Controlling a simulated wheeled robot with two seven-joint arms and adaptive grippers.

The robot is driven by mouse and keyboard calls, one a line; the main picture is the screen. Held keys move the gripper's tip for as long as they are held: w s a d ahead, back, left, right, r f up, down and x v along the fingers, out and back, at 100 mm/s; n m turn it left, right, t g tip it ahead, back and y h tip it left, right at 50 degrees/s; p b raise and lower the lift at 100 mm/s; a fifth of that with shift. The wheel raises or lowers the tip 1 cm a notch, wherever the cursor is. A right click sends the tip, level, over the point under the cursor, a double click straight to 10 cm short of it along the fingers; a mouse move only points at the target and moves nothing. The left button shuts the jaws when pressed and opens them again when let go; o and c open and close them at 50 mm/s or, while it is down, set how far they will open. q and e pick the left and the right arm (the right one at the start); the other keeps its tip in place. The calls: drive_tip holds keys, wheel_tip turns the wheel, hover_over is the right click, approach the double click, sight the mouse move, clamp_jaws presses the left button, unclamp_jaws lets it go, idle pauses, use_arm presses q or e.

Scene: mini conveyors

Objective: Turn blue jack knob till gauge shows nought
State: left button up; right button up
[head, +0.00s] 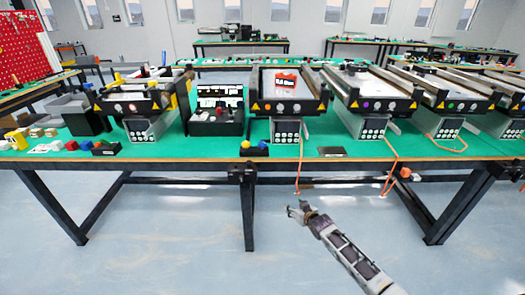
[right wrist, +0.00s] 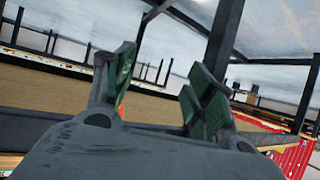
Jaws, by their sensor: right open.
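A small black block (head: 254,152) sits near the front edge of the green table, with a yellow knob (head: 245,144) and a small blue knob (head: 262,145) on top. I cannot tell for sure that this blue one is the jack knob. No gauge reading can be made out. My right gripper (head: 298,209) is open and empty, low in front of the table and below its top, well apart from the block. In the right wrist view its green-padded fingers (right wrist: 160,92) stand apart with nothing between them. My left gripper is not in view.
Several mini conveyors stand along the green table (head: 215,153); one carries a red-and-white box (head: 286,82). A black table leg (head: 248,215) stands left of my right gripper. Orange cables (head: 299,170) hang over the front edge. The floor before the table is clear.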

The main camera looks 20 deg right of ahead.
use_arm(q)
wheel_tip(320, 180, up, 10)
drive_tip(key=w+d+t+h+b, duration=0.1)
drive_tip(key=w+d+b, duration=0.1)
drive_tip(key=b, duration=1)
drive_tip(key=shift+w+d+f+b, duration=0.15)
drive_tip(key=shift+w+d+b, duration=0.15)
drive_tip(key=shift+b, duration=0.1)
use_arm(e)
drive_tip(key=w+a+r+t+y, duration=0.1)
drive_tip(key=a+r, duration=0.1)
drive_tip(key=r, duration=0.6)
drive_tip(key=w+a+r+n+t+y, duration=0.1)
drive_tip(key=w+a+r+t, duration=0.1)
drive_tip(key=r, duration=0.6)
drive_tip(key=w+a+r+n+t+y, duration=0.1)
drive_tip(key=w+a+r+t, duration=0.1)
drive_tip(key=r, duration=0.7)
drive_tip(key=shift+a+y, duration=0.4)
drive_tip(key=shift+a, duration=0.15)
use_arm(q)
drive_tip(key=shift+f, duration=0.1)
use_arm(e)
drive_tip(key=shift+w, duration=0.2)
